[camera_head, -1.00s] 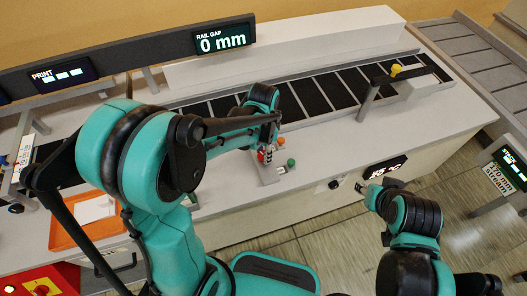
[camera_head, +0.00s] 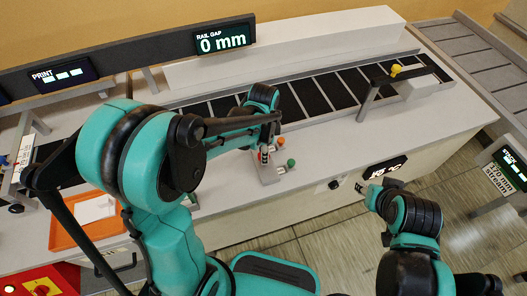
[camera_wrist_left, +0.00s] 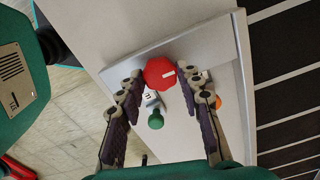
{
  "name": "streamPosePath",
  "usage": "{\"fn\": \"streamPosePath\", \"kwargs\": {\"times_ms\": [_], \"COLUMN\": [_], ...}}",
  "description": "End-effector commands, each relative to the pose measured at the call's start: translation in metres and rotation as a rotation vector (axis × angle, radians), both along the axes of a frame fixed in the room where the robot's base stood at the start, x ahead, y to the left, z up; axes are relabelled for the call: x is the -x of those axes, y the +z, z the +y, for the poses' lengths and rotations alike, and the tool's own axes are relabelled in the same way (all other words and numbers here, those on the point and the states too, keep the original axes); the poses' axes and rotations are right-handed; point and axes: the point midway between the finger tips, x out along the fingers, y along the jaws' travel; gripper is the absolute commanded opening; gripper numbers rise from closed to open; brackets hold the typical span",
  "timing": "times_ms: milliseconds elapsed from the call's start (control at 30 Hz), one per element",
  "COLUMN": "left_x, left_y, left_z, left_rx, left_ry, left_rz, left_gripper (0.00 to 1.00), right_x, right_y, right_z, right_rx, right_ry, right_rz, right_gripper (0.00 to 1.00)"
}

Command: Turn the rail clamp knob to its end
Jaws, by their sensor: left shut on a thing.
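In the left wrist view, a red knob (camera_wrist_left: 160,73) with a white mark sits between the fingertips of my left gripper (camera_wrist_left: 160,82), which is shut on it. The knob stands on a light grey plate (camera_wrist_left: 212,42). In the head view my left gripper (camera_head: 265,150) reaches down to this plate (camera_head: 268,177) at the table's front, and the gripper mostly hides the knob. The rail gap display (camera_head: 223,39) reads 0 mm. My right gripper (camera_head: 366,188) hangs in front of the cabinet, away from the knob; its fingers are too small to judge.
A green ball handle (camera_head: 291,162) and an orange knob (camera_head: 281,141) stand close to my left gripper. Behind is a dark slatted conveyor (camera_head: 330,90) with a yellow-knobbed bracket (camera_head: 396,69). An orange tray (camera_head: 72,236) lies at the left.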

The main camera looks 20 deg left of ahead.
Motion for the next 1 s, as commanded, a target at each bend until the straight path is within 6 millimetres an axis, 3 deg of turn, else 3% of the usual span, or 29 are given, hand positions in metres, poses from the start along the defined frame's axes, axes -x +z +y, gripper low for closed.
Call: {"fn": "streamPosePath", "kwargs": {"times_ms": [167,200,267,667,1000], "left_x": [0.0,0.0,0.0,0.0,0.0], "left_y": [0.0,0.0,0.0,0.007,0.074], "left_z": [0.0,0.0,0.0,0.0,0.0], "left_rx": [0.0,0.0,0.0,0.0,0.0], "left_ry": [-0.001,-0.001,-0.001,0.0,0.0], "left_rz": [0.0,0.0,0.0,0.0,0.0], "left_gripper": [0.07,0.43,0.56,0.56,0.56], "right_x": [0.0,0.0,0.0,0.0,0.0], "right_y": [0.0,0.0,0.0,0.0,0.0], "right_z": [0.0,0.0,0.0,0.0,0.0], "right_rx": [0.0,0.0,0.0,0.0,0.0], "right_ry": [0.0,0.0,0.0,0.0,0.0], "right_rz": [0.0,0.0,0.0,0.0,0.0], "right_gripper": [0.4,0.4,0.4,0.4,0.4]}}
